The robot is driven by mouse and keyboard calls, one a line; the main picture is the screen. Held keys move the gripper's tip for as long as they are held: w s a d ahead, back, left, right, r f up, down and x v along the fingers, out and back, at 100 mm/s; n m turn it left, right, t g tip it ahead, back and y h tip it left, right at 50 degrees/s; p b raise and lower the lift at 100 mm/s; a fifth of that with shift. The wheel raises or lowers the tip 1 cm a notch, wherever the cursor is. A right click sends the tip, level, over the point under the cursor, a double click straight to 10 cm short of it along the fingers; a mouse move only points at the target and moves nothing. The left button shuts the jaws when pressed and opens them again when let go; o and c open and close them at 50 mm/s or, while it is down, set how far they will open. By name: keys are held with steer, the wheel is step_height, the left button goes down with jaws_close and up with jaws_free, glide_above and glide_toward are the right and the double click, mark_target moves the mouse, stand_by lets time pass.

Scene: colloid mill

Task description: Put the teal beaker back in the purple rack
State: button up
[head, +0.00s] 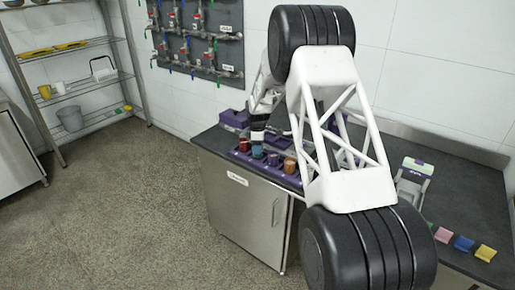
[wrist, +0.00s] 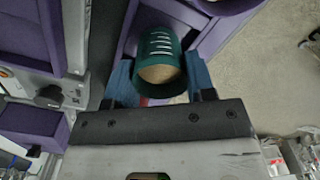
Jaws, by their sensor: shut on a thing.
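The teal beaker (wrist: 160,42) has pale marks on its side and a tan inside. My gripper (wrist: 160,75) is shut on it, with a blue finger on each side. In the head view my gripper (head: 258,136) points down at the teal beaker (head: 257,152), which shows in line with the other beakers of the purple rack (head: 262,164). In the wrist view, purple rack surface (wrist: 208,38) lies beside and behind the beaker. I cannot tell whether the beaker rests in its slot or is held just above it.
A red-brown beaker (head: 244,145) stands left of the teal one; a purple beaker (head: 273,159) and an orange-brown beaker (head: 290,165) stand to its right. A purple box (head: 234,119) is behind. Coloured blocks (head: 463,243) lie on the dark counter at right.

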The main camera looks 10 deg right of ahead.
steer(key=shift+f, duration=0.2)
steer(key=shift+f, duration=0.15)
steer(key=o, duration=1)
step_height(320, 180, up, 12)
steer(key=shift+w+r, duration=0.15)
stand_by(0.6)
